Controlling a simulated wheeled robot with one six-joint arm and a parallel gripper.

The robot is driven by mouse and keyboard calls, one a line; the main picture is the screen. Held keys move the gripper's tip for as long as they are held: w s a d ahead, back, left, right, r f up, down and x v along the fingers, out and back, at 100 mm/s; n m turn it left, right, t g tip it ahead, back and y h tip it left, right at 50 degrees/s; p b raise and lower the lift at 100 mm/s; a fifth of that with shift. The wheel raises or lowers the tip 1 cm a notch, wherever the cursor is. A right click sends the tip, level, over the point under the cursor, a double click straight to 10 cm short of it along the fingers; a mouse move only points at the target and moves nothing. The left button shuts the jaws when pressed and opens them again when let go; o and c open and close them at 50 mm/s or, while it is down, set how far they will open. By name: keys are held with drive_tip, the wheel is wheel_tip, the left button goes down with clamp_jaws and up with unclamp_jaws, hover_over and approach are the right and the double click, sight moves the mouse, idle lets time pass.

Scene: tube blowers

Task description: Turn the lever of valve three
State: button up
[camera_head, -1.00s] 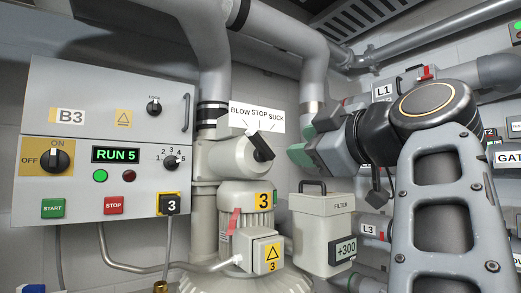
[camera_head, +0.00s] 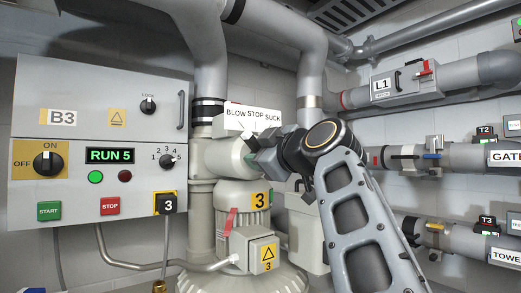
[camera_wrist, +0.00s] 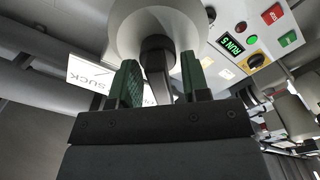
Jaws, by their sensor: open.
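The valve of blower three (camera_head: 214,157) is a pale grey body on a pipe, under a white plate (camera_head: 252,117) reading BLOW, STOP, SUCK. Its black lever shows in the wrist view (camera_wrist: 157,58), in front of the round valve body. In the head view my gripper (camera_head: 250,153) is at the lever and hides most of it. In the wrist view my gripper (camera_wrist: 161,80) is open, with one green-padded finger on each side of the lever. I cannot tell if either finger touches it. Which word the lever points to is hidden.
Control box B3 (camera_head: 85,120) is on the left, its display reading RUN 5. The motor marked 3 (camera_head: 241,200) is below the valve. The filter canister (camera_head: 304,235) is partly behind my arm. Pipes with valves L1 (camera_head: 408,84), T2 and T3 are on the right.

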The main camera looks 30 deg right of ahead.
drive_tip(key=shift+w, duration=0.1)
drive_tip(key=c, duration=0.6)
drive_tip(key=m, duration=0.4)
drive_tip(key=shift+d+m, duration=0.15)
drive_tip(key=shift+m, duration=0.15)
drive_tip(key=shift+d+m, duration=0.2)
drive_tip(key=shift+m, duration=2.1)
drive_tip(key=o, duration=0.6)
drive_tip(key=shift+r, duration=0.1)
